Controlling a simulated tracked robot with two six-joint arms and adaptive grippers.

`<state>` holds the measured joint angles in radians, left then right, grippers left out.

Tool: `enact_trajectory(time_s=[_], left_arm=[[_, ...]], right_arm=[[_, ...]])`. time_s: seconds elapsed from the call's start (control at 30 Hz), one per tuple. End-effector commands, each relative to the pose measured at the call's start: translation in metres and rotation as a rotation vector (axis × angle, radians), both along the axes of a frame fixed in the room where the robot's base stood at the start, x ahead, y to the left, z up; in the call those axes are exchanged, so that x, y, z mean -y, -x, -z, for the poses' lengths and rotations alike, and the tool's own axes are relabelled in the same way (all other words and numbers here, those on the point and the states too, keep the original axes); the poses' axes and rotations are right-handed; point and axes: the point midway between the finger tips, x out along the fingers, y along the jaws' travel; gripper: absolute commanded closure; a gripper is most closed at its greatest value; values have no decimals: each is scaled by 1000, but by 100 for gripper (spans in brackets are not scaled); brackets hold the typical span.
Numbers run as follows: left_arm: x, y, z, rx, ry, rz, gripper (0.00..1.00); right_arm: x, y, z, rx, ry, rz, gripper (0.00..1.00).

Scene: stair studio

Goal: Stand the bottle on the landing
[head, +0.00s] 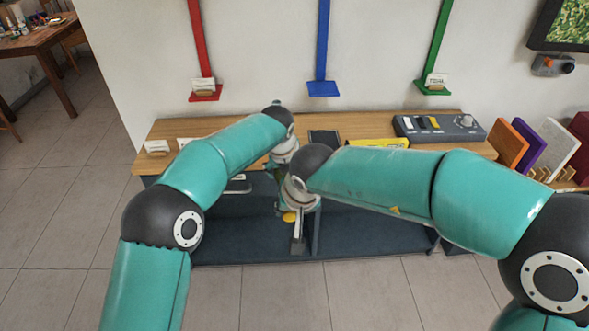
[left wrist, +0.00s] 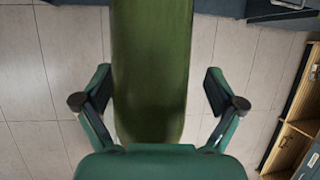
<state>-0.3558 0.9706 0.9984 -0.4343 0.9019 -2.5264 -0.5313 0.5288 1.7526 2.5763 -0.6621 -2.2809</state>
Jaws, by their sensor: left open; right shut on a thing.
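The green bottle (left wrist: 150,60) fills the middle of the left wrist view, running from the top edge down toward the palm. My left gripper (left wrist: 160,78) is open, one finger on each side of the bottle with gaps between. In the head view the left gripper is mostly hidden behind my right arm. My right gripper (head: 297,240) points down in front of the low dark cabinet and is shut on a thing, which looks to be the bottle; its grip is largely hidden. I cannot make out a landing in either view.
A wooden-topped bench (head: 215,127) with a grey control box (head: 440,126) stands against the wall. Red, blue (head: 323,88) and green wall shelves hang above. Coloured panels (head: 527,145) stand at the right. Tiled floor is clear at the left.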

Motion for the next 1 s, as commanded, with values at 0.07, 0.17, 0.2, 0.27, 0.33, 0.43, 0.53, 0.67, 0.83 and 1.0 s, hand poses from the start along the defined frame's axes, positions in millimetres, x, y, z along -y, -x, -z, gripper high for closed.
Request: enact_trajectory(time_s=[0.07,0.17,0.2,0.27,0.33,0.43,0.53,0.67,0.83,1.0], left_arm=[[0,0,0,0,0,0,6],[0,0,-1,0,0,0,10],[0,0,-1,0,0,-1,17],[0,0,-1,0,0,-1,27],[0,0,-1,1,0,0,39],[0,0,-1,1,1,0,55],[1,0,-1,1,3,1,72],[2,0,-1,2,4,1,94],[3,-1,-4,9,8,0,100],[2,-1,-4,6,6,0,100]], right_arm=[[-1,-2,-3,9,-4,-1,100],[-1,-2,-3,9,-4,-1,100],[-1,-2,-3,8,-4,-1,100],[-1,-2,-3,8,-4,-1,100],[-1,-2,-3,8,-4,-2,100],[-1,-1,-3,10,-4,-5,100],[-2,-1,-3,10,-5,-6,100],[-3,-1,-3,10,-5,-8,100],[-4,-1,-4,9,-6,-9,54],[-3,0,-3,7,-4,-5,40]])
